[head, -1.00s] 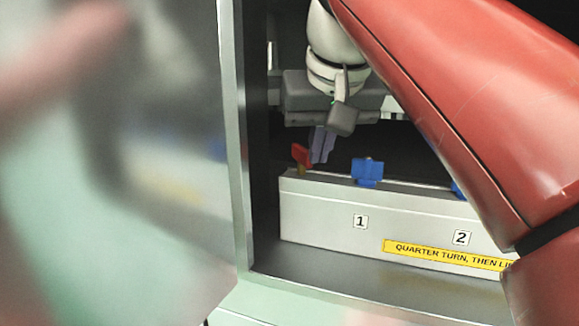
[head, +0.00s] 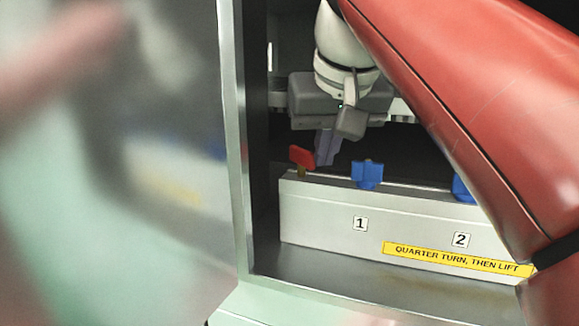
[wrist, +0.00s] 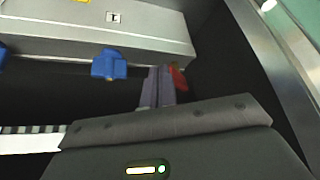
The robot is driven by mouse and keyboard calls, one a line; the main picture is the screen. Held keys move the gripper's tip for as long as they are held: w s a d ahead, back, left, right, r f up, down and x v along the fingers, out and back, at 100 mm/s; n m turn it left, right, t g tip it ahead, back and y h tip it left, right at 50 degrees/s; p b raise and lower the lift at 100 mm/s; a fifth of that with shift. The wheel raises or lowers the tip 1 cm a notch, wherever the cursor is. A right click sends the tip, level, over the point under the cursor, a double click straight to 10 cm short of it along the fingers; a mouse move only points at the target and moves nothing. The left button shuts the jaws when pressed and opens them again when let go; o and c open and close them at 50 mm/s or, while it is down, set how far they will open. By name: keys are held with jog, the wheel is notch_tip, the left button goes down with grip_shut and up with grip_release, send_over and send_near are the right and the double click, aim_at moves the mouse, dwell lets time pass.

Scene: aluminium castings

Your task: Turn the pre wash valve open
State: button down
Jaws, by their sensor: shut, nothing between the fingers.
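A small valve with a red handle (head: 302,157) on a yellowish stem stands at the left end of a grey box in the cabinet. No name shows on it. My gripper (head: 325,163) points down just right of the red handle, its fingers shut and empty. In the wrist view the fingers (wrist: 161,72) are close beside the red handle (wrist: 179,79), which they partly hide. I cannot tell whether they touch. A blue valve handle (head: 367,173) stands above label 1, and another blue handle (head: 462,189) above label 2 is partly hidden by my arm.
The grey box (head: 320,222) carries a yellow "QUARTER TURN, THEN LIFT" label (head: 455,258). A metal cabinet frame (head: 238,150) and a blurred door panel (head: 150,230) bound the left side. A dark gap lies behind the box.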

notch_tip(320, 180, up, 6)
jog(key=shift+f+p, duration=0.1)
jog(key=shift+p, duration=0.65)
notch_tip(320, 180, down, 6)
jog(key=n+g+y+b, duration=0.1)
jog(key=n+y+b, duration=0.1)
jog(key=n+b, duration=0.2)
jog(key=shift+a+n+y, duration=0.3)
jog(key=shift+n+y, duration=0.1)
jog(key=shift+n, duration=0.6)
jog(key=shift+w+a, duration=0.1)
jog(key=shift+w, duration=0.15)
